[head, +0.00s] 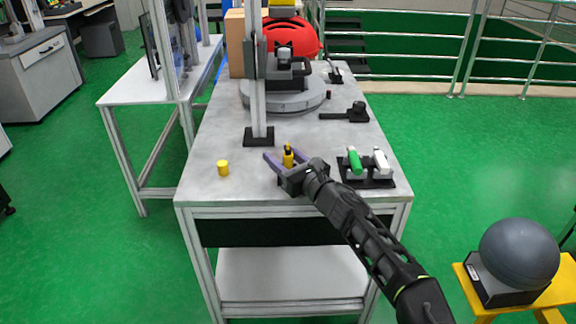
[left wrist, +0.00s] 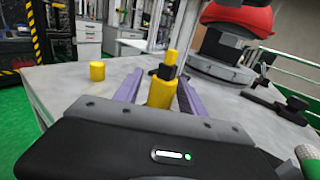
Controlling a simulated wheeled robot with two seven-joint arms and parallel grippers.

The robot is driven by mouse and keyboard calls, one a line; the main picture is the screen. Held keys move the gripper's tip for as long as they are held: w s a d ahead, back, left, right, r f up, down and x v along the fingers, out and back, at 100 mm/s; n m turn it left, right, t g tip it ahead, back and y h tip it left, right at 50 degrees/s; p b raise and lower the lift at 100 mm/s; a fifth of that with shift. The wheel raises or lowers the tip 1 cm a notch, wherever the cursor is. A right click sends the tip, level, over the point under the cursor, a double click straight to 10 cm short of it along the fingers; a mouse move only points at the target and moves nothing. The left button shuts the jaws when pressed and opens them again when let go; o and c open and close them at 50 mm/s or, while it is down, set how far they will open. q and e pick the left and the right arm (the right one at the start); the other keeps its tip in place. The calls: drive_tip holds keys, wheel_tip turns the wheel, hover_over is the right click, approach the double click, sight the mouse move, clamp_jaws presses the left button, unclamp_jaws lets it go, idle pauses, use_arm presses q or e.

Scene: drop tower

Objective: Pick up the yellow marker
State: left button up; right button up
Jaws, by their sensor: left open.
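The yellow marker (head: 288,158) stands upright near the front of the grey table, with a black band below its narrower top. In the left wrist view the marker (left wrist: 161,92) is between the two purple fingers of my left gripper. My left gripper (head: 282,157) is open, with a finger on either side of the marker. A gap shows on the left side; I cannot tell whether the right finger touches it. The marker's base is hidden by the gripper body in the left wrist view. My right gripper is not in view.
A short yellow cylinder (head: 223,168) stands to the left on the table (head: 205,185). A black holder (head: 378,183) with green and white items is to the right. A metal post on a black base (head: 259,136) rises just behind the marker. A round grey platform (head: 284,101) is farther back.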

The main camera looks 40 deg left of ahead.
use_arm(q)
drive_tip(key=shift+c, duration=0.6)
clamp_jaws()
